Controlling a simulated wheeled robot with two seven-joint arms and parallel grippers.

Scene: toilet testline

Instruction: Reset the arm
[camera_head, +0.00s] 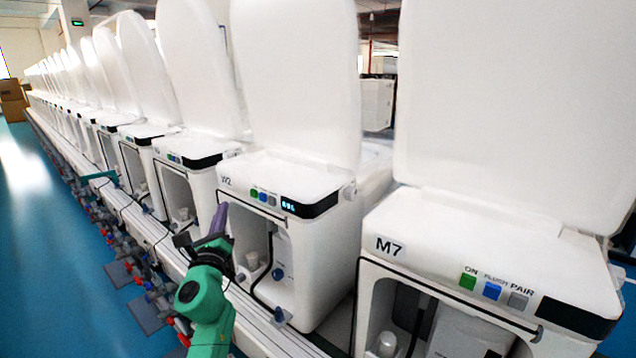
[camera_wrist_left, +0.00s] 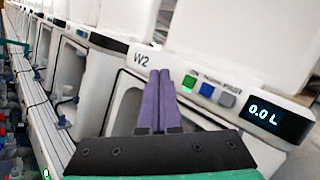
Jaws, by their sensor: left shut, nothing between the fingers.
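My left gripper (camera_head: 219,215) has purple fingers and a green arm link behind it. Its fingers are pressed together with nothing between them, in front of the toilet unit marked W2 (camera_head: 300,170). In the left wrist view the shut fingers (camera_wrist_left: 162,82) point up at the W2 unit's front, left of its green, blue and grey buttons (camera_wrist_left: 208,90). The fingertips appear apart from the buttons. The unit's display (camera_wrist_left: 264,113) reads 0.0 L. My right gripper is out of view.
A unit marked M7 (camera_head: 480,235) stands close on the right, with its lid raised. A long row of similar units recedes to the left. A rail (camera_head: 160,240) with fittings and pipes runs along their front. The blue floor (camera_head: 40,240) is open at left.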

